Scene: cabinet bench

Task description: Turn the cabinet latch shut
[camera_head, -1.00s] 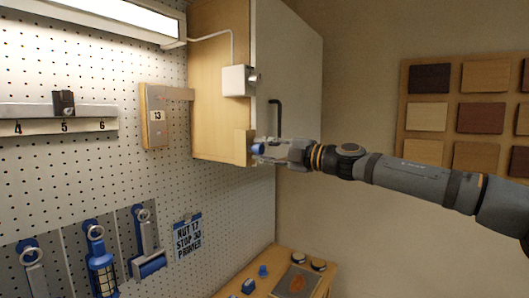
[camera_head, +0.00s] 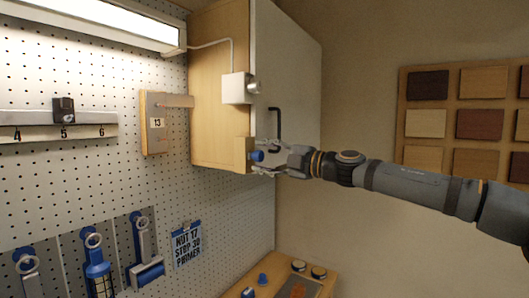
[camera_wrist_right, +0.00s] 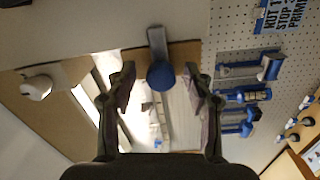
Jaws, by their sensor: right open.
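The cabinet (camera_head: 285,90) hangs on the wall with its pale door facing right. The latch has a blue knob (camera_head: 257,156) beside a wooden block (camera_head: 243,155) at the cabinet's lower edge. In the right wrist view the blue knob (camera_wrist_right: 160,75) sits at the end of a short grey latch bar (camera_wrist_right: 157,42), which runs up the picture from it. My right gripper (camera_head: 266,157) is open at the knob. In the wrist view its fingers (camera_wrist_right: 161,90) stand on either side of the knob, with gaps on both sides. My left gripper is not in view.
A dark door handle (camera_head: 275,122) stands just above my right gripper. A white box (camera_head: 237,88) with a round knob is on the cabinet side. A pegboard (camera_head: 100,185) with blue tools is at left. Small items lie on a bench (camera_head: 325,282) below.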

